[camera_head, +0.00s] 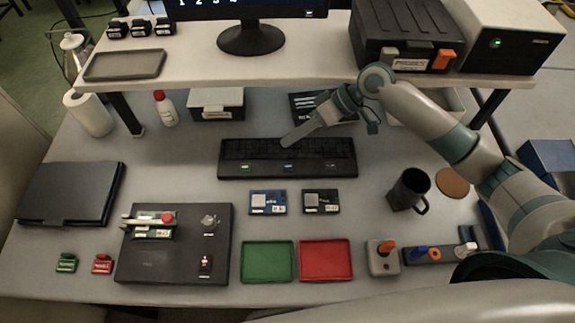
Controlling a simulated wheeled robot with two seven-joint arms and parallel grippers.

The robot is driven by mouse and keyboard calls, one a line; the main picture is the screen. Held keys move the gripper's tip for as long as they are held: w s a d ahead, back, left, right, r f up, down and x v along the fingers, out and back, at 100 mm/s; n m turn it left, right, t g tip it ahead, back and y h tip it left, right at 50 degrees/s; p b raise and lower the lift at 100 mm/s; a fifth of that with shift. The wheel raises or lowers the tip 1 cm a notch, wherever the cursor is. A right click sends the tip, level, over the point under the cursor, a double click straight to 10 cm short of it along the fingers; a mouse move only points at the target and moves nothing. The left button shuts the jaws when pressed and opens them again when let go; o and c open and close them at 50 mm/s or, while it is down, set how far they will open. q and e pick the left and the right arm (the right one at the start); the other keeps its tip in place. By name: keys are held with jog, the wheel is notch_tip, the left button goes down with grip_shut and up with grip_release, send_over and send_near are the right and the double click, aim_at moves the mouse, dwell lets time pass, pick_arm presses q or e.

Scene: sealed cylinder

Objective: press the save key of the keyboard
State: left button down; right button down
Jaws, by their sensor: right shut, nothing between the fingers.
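My right gripper (289,141) reaches in from the right, shut and empty. My left gripper is not in view.
The shelf (200,72) with a monitor (250,38) overhangs the back. In front of the keyboard lie two small boards (268,202), a green tray (267,261) and a red tray (326,260). A dark mug (409,190) stands right, near my arm.

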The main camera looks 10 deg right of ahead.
jog(key=f+b, duration=0.1)
jog(key=f, duration=0.1)
jog(key=b, duration=0.5)
send_over(292, 166)
notch_tip(292, 166, down, 4)
jog(key=shift+d+f, duration=0.1)
jog(key=shift+f, duration=1.1)
jog(key=shift+f+b, duration=0.35)
jog(key=shift+f, duration=0.4)
dwell(1.8)
jog(key=shift+r, duration=0.1)
jog(key=shift+r+p, duration=0.7)
jog(key=shift+p, duration=0.1)
jog(key=shift+r, duration=0.1)
jog(key=shift+r+p, duration=2.3)
jog(key=shift+r, duration=0.1)
